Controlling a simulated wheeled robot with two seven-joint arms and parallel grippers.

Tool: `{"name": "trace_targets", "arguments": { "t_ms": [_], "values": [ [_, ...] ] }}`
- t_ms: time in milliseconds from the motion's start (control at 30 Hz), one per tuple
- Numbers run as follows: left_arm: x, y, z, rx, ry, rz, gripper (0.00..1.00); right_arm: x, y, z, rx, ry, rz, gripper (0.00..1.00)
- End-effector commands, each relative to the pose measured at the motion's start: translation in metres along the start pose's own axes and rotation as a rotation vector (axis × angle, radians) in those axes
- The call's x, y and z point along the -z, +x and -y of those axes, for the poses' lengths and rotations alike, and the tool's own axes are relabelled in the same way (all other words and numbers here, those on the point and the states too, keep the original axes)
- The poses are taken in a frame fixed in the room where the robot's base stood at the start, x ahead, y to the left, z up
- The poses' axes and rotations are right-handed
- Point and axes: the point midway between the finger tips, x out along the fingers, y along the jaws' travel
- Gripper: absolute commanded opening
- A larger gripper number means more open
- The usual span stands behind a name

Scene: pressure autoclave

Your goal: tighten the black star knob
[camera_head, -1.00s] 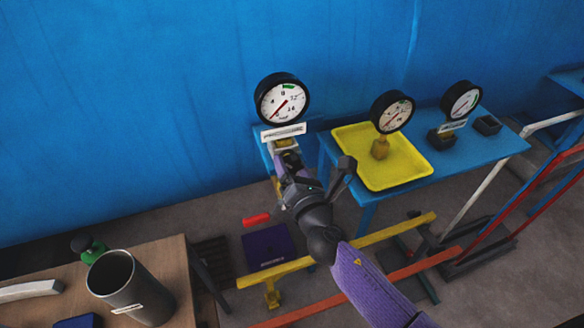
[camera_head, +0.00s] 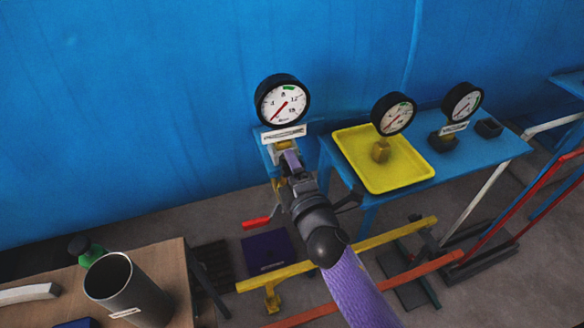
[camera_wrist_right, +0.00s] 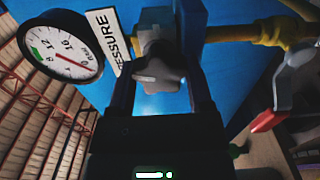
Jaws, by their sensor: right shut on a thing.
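In the head view my right gripper (camera_head: 289,163) reaches the fitting under the large pressure gauge (camera_head: 283,102) and hides the knob. The gauge also shows in the right wrist view (camera_wrist_right: 60,48), its red needle low on the dial. My left gripper is in neither view.
A red lever (camera_head: 256,222) sticks out left of my right wrist. A yellow tray (camera_head: 402,174) with a second gauge (camera_head: 393,114) lies on the blue table (camera_head: 478,150) to the right. A grey cylinder (camera_head: 133,292) stands on the wooden table at lower left.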

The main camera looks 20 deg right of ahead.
Motion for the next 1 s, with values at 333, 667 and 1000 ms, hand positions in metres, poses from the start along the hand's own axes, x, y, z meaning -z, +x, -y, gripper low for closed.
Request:
{"name": "trace_targets", "arguments": {
  "t_ms": [333,667,1000],
  "values": [
    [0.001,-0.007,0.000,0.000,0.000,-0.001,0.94,0.000,0.000,-0.001,0.002,0.326,0.002,0.07],
    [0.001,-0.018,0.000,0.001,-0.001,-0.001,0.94,0.000,0.000,-0.001,0.003,0.639,0.002,0.07],
    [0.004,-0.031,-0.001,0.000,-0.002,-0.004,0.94,0.000,0.000,-0.002,0.004,0.951,0.003,0.07]
  ]
}}
